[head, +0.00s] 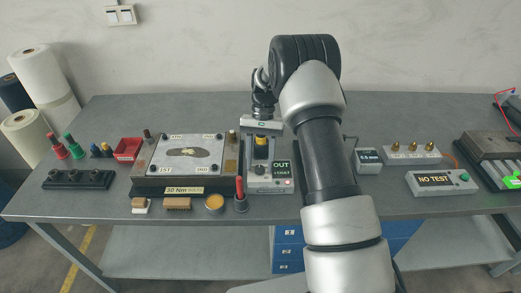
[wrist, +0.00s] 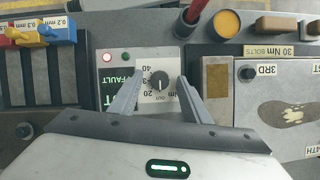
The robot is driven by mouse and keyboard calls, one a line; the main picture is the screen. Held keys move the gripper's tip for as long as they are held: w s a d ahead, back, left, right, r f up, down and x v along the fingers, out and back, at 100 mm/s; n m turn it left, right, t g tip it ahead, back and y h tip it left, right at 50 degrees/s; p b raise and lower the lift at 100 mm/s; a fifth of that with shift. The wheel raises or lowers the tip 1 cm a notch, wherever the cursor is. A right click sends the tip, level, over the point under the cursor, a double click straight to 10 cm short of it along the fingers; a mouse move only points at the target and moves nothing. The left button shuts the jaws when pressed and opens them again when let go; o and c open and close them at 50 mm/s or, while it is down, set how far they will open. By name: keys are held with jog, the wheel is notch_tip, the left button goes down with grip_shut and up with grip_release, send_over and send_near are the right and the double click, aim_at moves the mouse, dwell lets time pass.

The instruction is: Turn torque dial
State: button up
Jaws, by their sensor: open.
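The torque dial (wrist: 159,81) is a round black knob with a pale pointer mark, on a white scale plate with printed numbers such as 20 and 40. In the wrist view, my gripper (wrist: 160,77) is open, with one finger on each side of the dial and a gap visible on both sides. I cannot tell the fingertips' height above the dial.
A plate fixture (head: 145,185) with a 30 Nm label (head: 184,190) stands left of the box. A red-handled tool in a cup (head: 240,203) and a round amber tin (head: 214,203) sit in front. A NO TEST box (head: 440,191) is at the right.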

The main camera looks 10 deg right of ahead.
jog(key=v, duration=1.7)
jog(key=shift+p, duration=0.4)
jog(key=shift+a+r, duration=0.1)
